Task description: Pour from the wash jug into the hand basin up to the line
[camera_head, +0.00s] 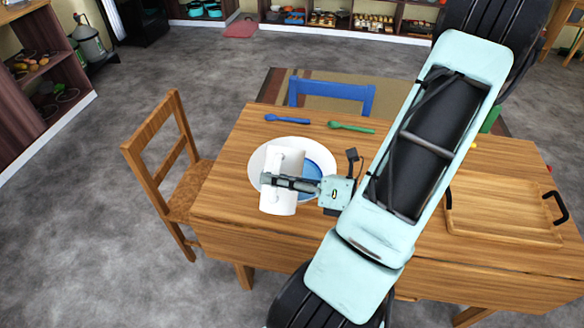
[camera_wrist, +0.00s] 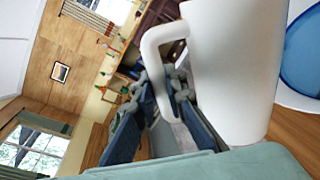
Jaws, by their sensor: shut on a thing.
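My gripper (camera_head: 270,180) is shut on the jug's handle, which shows between the fingers in the wrist view (camera_wrist: 160,85). The jug body (camera_wrist: 232,70) fills the right of that view. The hand basin (camera_head: 257,160) is a wide white bowl on the table, with a blue area (camera_head: 318,165) inside. Its blue part also shows in the wrist view (camera_wrist: 304,50). The jug hides part of the basin. I cannot make out a line or a stream.
The wooden table (camera_head: 225,215) also holds a blue spoon (camera_head: 285,118), a green spoon (camera_head: 350,127) and a wooden tray (camera_head: 500,215) with black handles at the right. A wooden chair (camera_head: 165,150) stands left, a blue chair (camera_head: 330,92) behind.

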